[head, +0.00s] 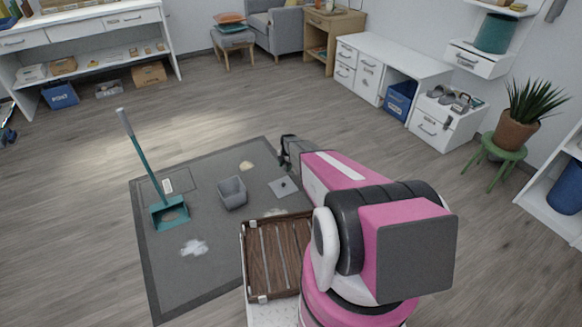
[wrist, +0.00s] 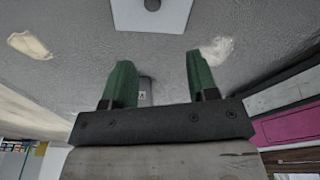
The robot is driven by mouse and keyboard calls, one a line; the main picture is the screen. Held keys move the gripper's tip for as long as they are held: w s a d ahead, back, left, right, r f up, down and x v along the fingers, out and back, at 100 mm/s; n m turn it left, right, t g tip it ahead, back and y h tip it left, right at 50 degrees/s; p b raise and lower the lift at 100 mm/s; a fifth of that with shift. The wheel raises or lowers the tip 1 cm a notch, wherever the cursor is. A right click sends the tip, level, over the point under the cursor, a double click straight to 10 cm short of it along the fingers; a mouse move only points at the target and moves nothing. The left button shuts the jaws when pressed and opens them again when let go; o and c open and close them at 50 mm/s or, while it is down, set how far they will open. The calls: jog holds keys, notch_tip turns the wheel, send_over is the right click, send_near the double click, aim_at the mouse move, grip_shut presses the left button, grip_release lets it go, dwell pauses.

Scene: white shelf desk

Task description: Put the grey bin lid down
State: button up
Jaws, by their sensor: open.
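The grey bin lid (head: 284,187) lies flat on the dark grey mat (head: 225,275), with a small dark knob in its middle. Its pale plate also shows at the top edge of the wrist view (wrist: 175,17), partly cut off. The grey bin (head: 232,192) stands upright and open on the mat, left of the lid. My gripper (head: 288,152) is beyond the lid in the head view. In the wrist view its two green fingers (wrist: 158,62) are spread apart with nothing held between them, and the lid is apart from the fingertips.
A teal dustpan (head: 170,212) with a long handle stands on the mat's left side. White debris (head: 194,247) and a beige patch (head: 246,165) lie on the mat. A green stool (head: 497,152) with a potted plant stands right. Wooden floor around the mat is mostly clear.

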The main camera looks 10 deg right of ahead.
jog(key=s+a+r+m+t+h, duration=0.1)
jog(key=s+r+m, duration=2.4)
jog(key=s+r, duration=1.2)
notch_tip(320, 180, up, 2)
jog(key=shift+s+a+r, duration=0.1)
jog(key=shift+s+a, duration=0.05)
jog(key=shift+a, duration=0.05)
